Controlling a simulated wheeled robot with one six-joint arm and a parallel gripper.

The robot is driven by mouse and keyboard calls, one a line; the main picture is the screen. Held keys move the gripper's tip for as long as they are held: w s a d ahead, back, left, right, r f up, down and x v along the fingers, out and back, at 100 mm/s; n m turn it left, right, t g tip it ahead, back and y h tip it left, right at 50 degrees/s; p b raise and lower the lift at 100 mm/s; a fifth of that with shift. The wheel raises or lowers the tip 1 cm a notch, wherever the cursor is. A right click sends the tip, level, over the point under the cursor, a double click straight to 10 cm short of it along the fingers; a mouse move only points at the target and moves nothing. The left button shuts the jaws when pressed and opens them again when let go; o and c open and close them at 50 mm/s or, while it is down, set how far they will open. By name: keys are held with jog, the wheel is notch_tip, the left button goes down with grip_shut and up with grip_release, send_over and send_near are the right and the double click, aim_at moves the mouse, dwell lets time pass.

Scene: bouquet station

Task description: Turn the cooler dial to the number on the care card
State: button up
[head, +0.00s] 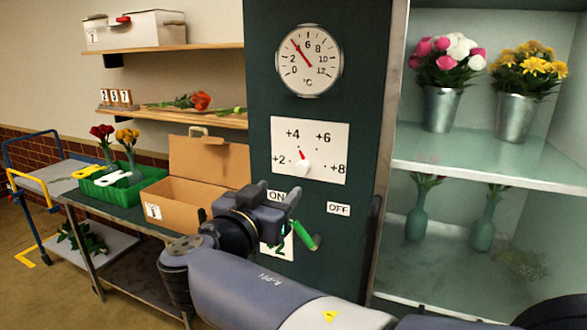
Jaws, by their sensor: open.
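The cooler dial (303,167) is a white knob with a red pointer on a white plate (335,145) marked +2, +4, +6 and +8. Its pointer tilts up and slightly left, close to +4. My gripper (298,218) is open, below the plate and apart from the dial, in front of the dark green panel. A white card (283,253) with a green figure like a 2 is partly hidden behind my gripper; I cannot tell whether it is the care card. A green piece (312,243) shows by my gripper's tip.
A round thermometer (310,60) hangs above the plate, and an OFF label (339,208) sits below. The cooler shelves (480,168) at right hold flowers in vases.

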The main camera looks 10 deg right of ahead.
aim_at(301, 170)
jog(key=p+x, duration=0.3)
jog(key=x, duration=0.7)
jog(key=shift+d, duration=0.1)
jog(key=shift+c, duration=0.2)
jog(key=c, duration=0.9)
